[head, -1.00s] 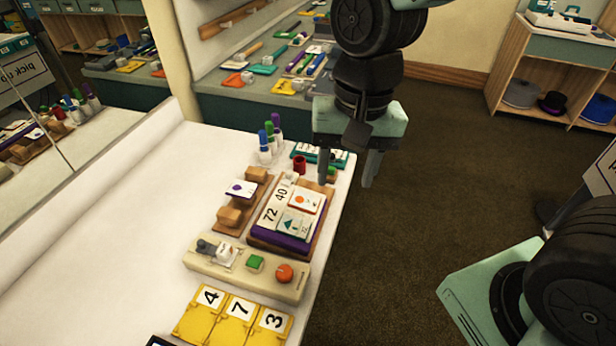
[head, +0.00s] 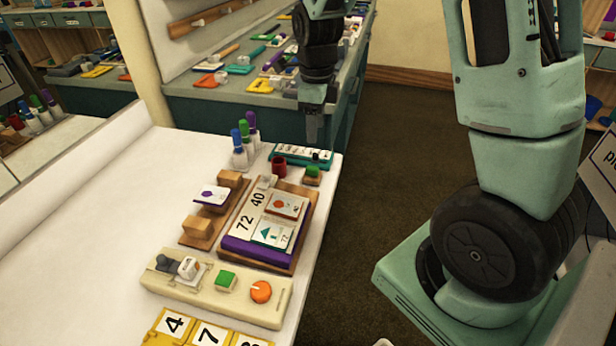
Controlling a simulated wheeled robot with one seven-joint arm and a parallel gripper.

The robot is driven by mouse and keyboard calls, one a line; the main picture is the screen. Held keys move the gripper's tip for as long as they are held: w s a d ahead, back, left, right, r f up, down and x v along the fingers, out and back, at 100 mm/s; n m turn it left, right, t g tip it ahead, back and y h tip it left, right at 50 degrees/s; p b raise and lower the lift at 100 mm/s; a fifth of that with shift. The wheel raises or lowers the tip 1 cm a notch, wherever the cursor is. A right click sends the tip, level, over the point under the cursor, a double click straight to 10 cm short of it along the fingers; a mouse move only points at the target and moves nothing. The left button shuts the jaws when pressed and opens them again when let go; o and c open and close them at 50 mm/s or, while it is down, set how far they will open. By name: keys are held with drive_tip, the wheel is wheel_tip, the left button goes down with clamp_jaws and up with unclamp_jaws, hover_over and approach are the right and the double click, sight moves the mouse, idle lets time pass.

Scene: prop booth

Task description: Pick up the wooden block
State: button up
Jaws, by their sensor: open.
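Two plain wooden blocks stand on a brown wooden board, a far one (head: 230,180) and a near one (head: 197,228). A white card with a purple mark lies between them. Another small wooden block with a green top (head: 313,174) stands by the table's right edge. My gripper (head: 314,132) points down over the table's far right corner, beyond the green-topped block and apart from it. It is seen nearly edge-on, open, with nothing visible between the fingers.
A teal tray (head: 287,152), a red cup (head: 279,165) and several capped markers (head: 241,150) stand near the far corner. A purple-edged stack of cards (head: 232,246) and a panel with an orange knob (head: 260,291) lie nearer. The white tabletop (head: 90,240) is clear at left.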

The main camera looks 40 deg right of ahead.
sight(312, 168)
wheel_tip(312, 168, down, 9)
drive_tip(key=shift+f, duration=0.1)
drive_tip(key=shift+w+a+f, duration=0.1)
drive_tip(key=shift+w+f, duration=0.1)
drive_tip(key=shift+f, duration=1.1)
drive_tip(key=shift+w+f, duration=0.15)
drive_tip(key=shift+f, duration=1.1)
drive_tip(key=c, duration=0.8)
